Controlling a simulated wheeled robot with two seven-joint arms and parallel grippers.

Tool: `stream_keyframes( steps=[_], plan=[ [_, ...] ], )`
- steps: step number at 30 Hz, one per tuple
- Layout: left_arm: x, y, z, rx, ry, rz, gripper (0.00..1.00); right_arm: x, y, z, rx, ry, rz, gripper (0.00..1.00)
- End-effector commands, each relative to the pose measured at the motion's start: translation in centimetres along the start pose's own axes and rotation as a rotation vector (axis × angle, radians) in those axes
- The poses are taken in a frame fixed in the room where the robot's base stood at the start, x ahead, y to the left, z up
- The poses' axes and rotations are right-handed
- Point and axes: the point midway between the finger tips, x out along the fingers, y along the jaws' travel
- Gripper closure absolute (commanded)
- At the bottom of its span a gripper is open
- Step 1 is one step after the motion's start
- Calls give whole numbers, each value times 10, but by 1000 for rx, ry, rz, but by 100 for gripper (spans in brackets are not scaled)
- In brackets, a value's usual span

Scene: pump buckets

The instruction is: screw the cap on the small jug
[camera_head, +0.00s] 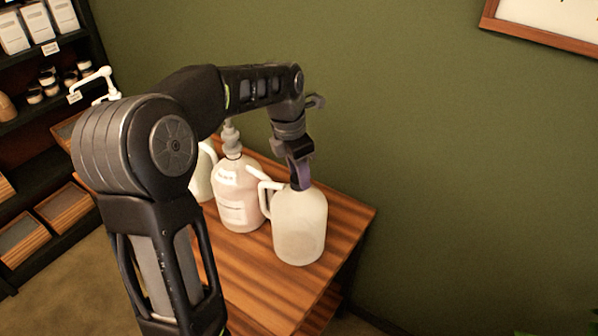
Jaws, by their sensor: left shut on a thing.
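A small whitish jug (299,229) with a side handle stands upright near the right end of the wooden table. My left gripper (299,178) points down at the top of this jug and is shut. Its fingers hide the jug's mouth, so the cap is not clearly seen; I cannot tell how it sits on the neck. My right gripper is not in view.
A pinkish labelled jug (238,195) with a grey pump stands just left of the small jug. Another pale jug (201,176) is partly hidden behind my arm. The wooden table (262,284) is bare in front. Shelves (37,110) stand at left, a green wall behind.

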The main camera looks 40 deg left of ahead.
Motion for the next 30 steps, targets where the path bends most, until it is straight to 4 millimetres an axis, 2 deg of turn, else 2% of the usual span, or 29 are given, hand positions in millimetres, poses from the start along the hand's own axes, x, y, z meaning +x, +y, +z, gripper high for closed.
stream_keyframes(
  steps=[14,20,29,30],
  plan=[
    [0,0,0,41,1,-6,100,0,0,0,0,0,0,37],
    [1,1,0,292,1,-45,100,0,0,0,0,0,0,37],
    [1,1,0,810,0,-124,100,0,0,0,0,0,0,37],
    [1,0,0,858,0,-131,61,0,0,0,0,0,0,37]
  ],
)
